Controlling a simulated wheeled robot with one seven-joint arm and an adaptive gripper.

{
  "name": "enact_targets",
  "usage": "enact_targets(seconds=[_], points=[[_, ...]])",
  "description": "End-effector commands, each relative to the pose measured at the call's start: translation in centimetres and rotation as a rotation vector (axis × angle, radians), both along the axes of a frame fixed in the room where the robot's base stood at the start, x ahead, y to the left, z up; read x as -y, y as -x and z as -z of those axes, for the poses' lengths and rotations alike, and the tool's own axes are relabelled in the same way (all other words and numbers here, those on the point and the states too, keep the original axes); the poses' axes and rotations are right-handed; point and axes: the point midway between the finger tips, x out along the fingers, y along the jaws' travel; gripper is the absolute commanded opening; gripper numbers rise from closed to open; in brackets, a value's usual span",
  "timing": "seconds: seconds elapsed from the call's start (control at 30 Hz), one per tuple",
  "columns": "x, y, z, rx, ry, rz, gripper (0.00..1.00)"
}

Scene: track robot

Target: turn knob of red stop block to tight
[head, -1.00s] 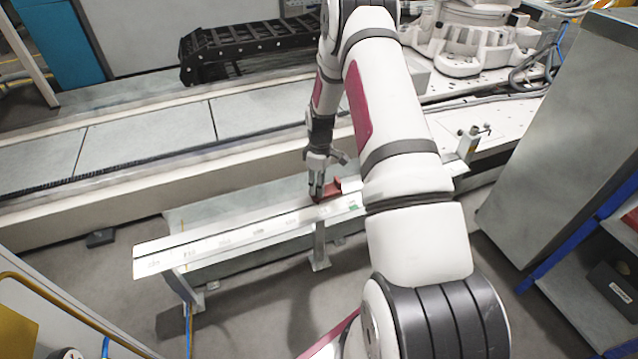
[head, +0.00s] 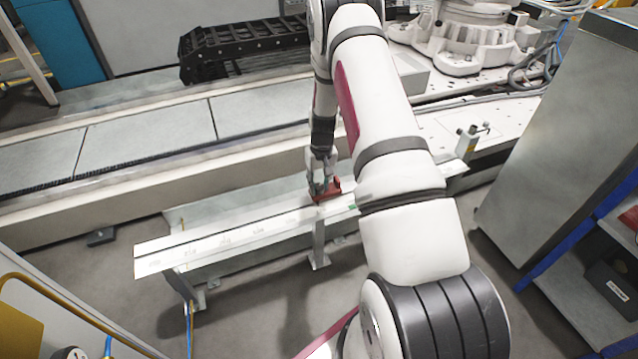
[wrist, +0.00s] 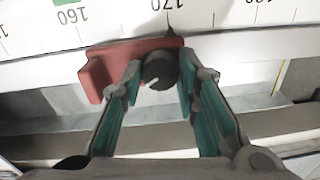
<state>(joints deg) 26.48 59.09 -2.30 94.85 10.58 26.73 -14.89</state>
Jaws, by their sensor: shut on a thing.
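The red stop block (wrist: 103,68) sits at the edge of the white ruler rail (wrist: 40,22) in the wrist view, with its dark pointer by the 170 mark. Its black round knob (wrist: 160,71) carries a white line that is tilted in the picture. My gripper (wrist: 159,66) has one finger on each side of the knob and is shut on it; the fingertips hide the knob's sides. In the head view, my gripper (head: 321,187) points down at the red block (head: 332,190) on the rail, partly covering it.
The rail (head: 200,246) stands on legs in front of a long pale track bed (head: 150,130). A grey cabinet (head: 545,130) stands at the right. A yellow railing (head: 50,300) is at the lower left.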

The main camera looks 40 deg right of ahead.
Motion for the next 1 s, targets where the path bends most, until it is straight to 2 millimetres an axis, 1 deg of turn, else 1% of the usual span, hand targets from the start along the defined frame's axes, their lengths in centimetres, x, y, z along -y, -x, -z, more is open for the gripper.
enact_targets(seconds=[0.2, 0.5, 0.7, 1.0], points=[[-0.04, 0.02, 0.0, 0.0, 0.0, 0.19, 0.01], [-0.04, 0.03, 0.0, 0.0, 0.0, 0.382, 0.01], [-0.02, 0.05, 0.01, 0.001, 0.0, 0.454, 0.01], [-0.01, 0.06, 0.02, 0.001, 0.0, 0.484, 0.01]])
